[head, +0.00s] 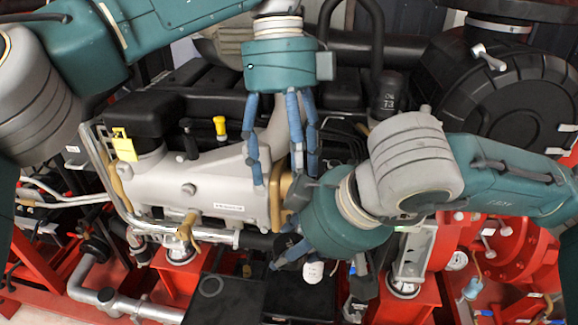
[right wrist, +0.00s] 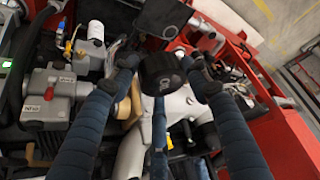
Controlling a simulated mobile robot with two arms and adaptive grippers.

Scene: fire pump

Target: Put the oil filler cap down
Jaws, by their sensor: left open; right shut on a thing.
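The oil filler cap (right wrist: 162,73) is a round black knob with a pale mark on its face. In the right wrist view it sits between the blue fingertips of my right gripper (right wrist: 165,82), which is shut on it. My left gripper (head: 283,168) is open and empty, fingers hanging down over the grey engine block (head: 210,183).
A yellow-topped handle (head: 220,127) and a yellow tag (head: 124,146) stand out on the engine. A large round black housing (head: 505,95) is at upper right. Black boxes with flat tops (head: 225,302) are at the bottom. Red frame parts (head: 180,277) and a silver pipe (head: 92,285) crowd the front.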

